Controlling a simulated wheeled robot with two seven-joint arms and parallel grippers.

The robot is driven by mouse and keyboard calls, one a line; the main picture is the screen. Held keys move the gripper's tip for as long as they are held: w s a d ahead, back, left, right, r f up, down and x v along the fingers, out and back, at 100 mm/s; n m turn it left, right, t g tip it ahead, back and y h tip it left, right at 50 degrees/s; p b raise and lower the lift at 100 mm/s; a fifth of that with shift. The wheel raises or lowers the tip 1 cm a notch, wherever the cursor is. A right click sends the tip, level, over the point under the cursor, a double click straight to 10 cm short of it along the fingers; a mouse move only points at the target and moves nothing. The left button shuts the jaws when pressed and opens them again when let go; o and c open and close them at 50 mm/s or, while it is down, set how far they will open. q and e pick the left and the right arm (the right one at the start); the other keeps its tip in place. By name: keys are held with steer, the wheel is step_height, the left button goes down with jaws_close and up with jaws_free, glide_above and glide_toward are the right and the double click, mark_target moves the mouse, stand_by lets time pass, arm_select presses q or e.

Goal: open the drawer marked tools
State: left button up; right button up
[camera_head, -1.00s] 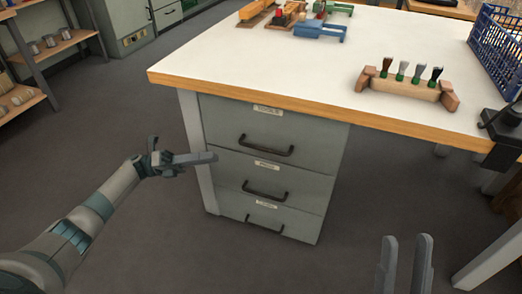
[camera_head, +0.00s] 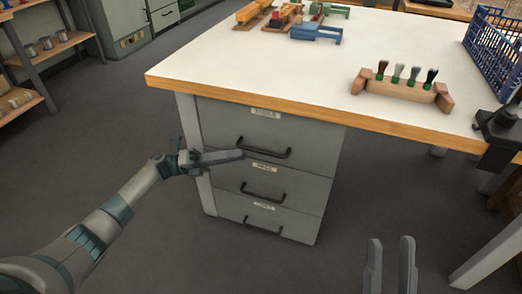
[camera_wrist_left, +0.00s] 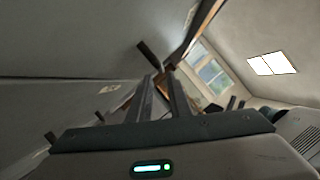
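A grey cabinet under the bench has three stacked drawers, all closed, each with a dark bar handle and a small label. In the left wrist view my left fingers (camera_wrist_left: 160,78) stand apart, with a dark handle (camera_wrist_left: 148,52) ahead. My right gripper (camera_head: 391,242) is open and empty at lower right.
The white bench top (camera_head: 270,70) has a wooden edge overhanging the drawers. On it are a wooden holder (camera_head: 398,90) with several brushes, a blue crate (camera_head: 495,45) and a blue fixture (camera_head: 315,32). The floor before the drawers is clear.

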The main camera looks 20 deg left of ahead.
mark_target(261, 151)
arm_select(q)
steer(key=x, duration=0.8)
steer(key=shift+d, duration=0.15)
jaws_close()
